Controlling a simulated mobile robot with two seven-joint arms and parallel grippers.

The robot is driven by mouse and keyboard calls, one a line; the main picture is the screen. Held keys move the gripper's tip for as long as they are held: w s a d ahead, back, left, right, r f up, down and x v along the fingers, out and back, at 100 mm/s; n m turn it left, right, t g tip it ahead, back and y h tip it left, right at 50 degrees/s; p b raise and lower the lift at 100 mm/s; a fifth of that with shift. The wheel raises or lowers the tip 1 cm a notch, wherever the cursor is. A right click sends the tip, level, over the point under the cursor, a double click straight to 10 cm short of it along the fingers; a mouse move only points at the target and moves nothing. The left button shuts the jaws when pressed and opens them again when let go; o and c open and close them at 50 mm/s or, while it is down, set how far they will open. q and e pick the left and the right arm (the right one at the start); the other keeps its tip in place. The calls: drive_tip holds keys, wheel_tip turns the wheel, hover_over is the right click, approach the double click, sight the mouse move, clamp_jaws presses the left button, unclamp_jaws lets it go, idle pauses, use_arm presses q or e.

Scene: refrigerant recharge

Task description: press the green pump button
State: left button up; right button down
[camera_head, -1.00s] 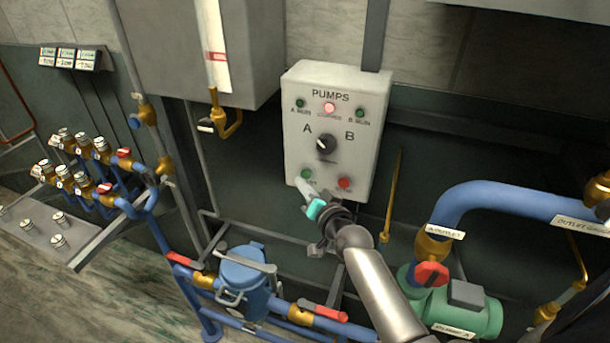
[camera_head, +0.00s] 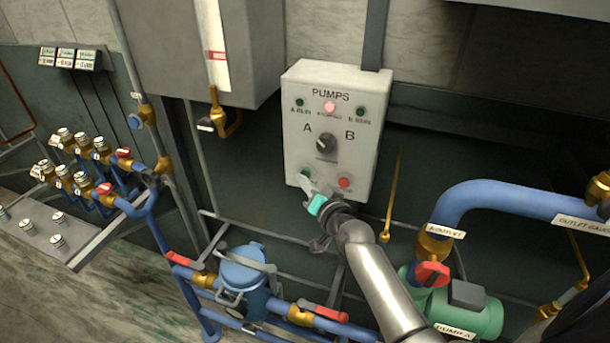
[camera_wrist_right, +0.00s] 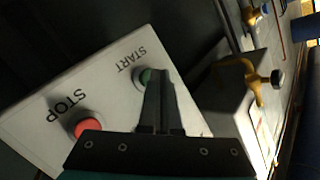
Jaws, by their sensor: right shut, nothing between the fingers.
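The green start button (camera_head: 305,174) is at the lower left of the white pumps panel (camera_head: 350,112). In the right wrist view the green button (camera_wrist_right: 145,76), under the word START, is partly hidden behind the fingers. My right gripper (camera_head: 306,184) is shut and empty, its tips at the button's lower edge in the head view. In the right wrist view its fingertips (camera_wrist_right: 160,75) overlap the button's right side; I cannot tell whether they touch it. My left gripper is not in view.
The red stop button (camera_head: 344,183) sits right of the green one. A selector knob (camera_head: 326,144) and a lit red lamp (camera_head: 329,107) are above. Blue pipes, a blue strainer (camera_head: 245,275) and green pump A (camera_head: 470,310) lie below the panel.

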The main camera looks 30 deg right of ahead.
drive_tip(key=shift+w+d, duration=0.25)
drive_tip(key=shift+d, duration=0.05)
idle(0.5)
drive_tip(key=shift+s+a+p, duration=0.45)
drive_tip(key=shift+s+a, duration=0.15)
drive_tip(key=shift+a, duration=0.1)
drive_tip(key=s+a+p, duration=0.1)
drive_tip(key=a, duration=0.1)
drive_tip(key=s+a+p, duration=0.1)
drive_tip(key=s, duration=0.1)
drive_tip(key=shift+s+a+p, duration=0.15)
drive_tip(key=shift+a+p, duration=0.2)
drive_tip(key=shift+p, duration=0.05)
